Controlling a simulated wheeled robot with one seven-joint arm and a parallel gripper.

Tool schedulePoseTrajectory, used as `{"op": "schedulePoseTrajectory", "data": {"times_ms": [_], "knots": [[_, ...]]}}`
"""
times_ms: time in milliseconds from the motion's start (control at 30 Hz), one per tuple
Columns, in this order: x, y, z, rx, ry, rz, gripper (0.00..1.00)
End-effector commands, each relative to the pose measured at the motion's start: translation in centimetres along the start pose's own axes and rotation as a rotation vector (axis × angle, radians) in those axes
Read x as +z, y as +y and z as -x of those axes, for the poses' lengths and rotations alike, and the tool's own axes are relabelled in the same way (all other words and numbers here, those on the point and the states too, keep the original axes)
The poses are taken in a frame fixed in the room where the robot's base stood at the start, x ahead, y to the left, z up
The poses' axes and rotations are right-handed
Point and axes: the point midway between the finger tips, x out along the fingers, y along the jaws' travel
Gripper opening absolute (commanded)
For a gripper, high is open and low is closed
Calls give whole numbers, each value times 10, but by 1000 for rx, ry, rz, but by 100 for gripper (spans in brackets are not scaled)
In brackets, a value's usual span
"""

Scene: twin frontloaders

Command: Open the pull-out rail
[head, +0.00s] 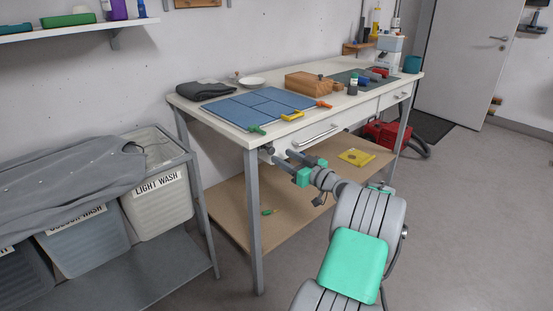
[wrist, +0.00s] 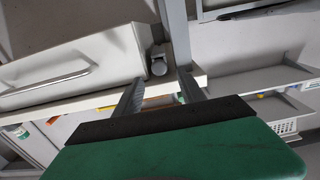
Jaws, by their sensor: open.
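The pull-out rail shows as a small grey rounded end (wrist: 158,64) under the worktop, beside the left end of the white drawer. In the head view its end (head: 266,152) shows near the table's left front leg, partly hidden by my fingers. My gripper (head: 277,161) is open in front of it. In the wrist view, the two grey fingers (wrist: 160,77) point at the rail end, one on each side, with the end just beyond the tips. I cannot tell whether either finger touches it. The rail seems to be pushed in.
The drawer handle (head: 315,135) is right of my gripper. The table leg (head: 253,215) stands close by on the left. A blue mat (head: 262,104) with clamps lies on the worktop. Laundry bins (head: 160,205) stand to the left.

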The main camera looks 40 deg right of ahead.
Motion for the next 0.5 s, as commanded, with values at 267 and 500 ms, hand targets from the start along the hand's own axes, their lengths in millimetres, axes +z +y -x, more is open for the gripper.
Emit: {"op": "schedulePoseTrajectory", "data": {"times_ms": [267, 500], "knots": [[0, 0, -43, -1, -2, -1, 47], [0, 0, -46, 1, -2, -2, 47]]}}
